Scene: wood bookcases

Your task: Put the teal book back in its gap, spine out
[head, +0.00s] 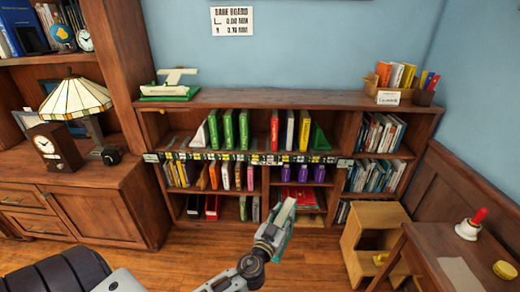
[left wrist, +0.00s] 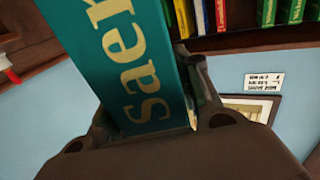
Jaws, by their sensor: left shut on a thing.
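The teal book (left wrist: 135,50) fills much of the left wrist view, with large yellow letters on its face. My left gripper (head: 272,232) is shut on it, with a dark finger on each side. In the head view the teal book (head: 285,217) is held up in front of the low bookcase, its pale page edges and a teal strip showing. On the bookcase's upper shelf, a gap (head: 259,135) lies between the green books (head: 243,130) on the left and a red book (head: 275,130) on the right. My right gripper is not in view.
A wooden step stool (head: 365,240) and a table with a handbell (head: 470,225) stand at the right. A cabinet with a lamp (head: 75,105) stands at the left. Floor before the bookcase is open.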

